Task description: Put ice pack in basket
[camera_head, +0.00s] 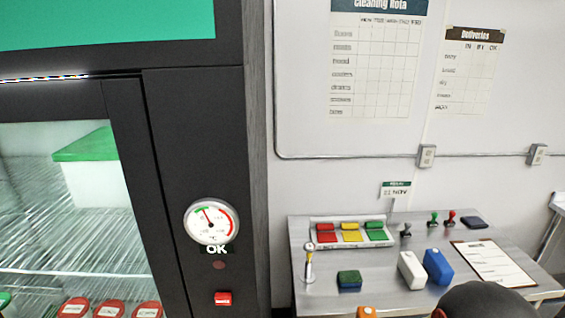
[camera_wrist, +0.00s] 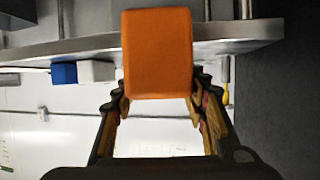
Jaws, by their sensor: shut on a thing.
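My gripper (camera_wrist: 158,95) is shut on an orange block (camera_wrist: 158,50) in the wrist view. A finger lies on each side of the block, and its plain face is toward the camera. A blue block (camera_head: 437,267) and a white block (camera_head: 411,270) stand side by side on the steel table in the head view. They also show in the wrist view, blue (camera_wrist: 64,73) and white (camera_wrist: 96,71). I cannot tell from looks which block is the ice pack. No basket is visible in either view.
The steel table (camera_head: 310,292) holds a tray of coloured blocks (camera_head: 350,233), a green-and-blue sponge (camera_head: 349,281), stamps and a clipboard (camera_head: 495,262). A glass-door fridge (camera_head: 215,120) with a dial (camera_head: 211,222) fills the left. A dark rounded shape hides the table's front right.

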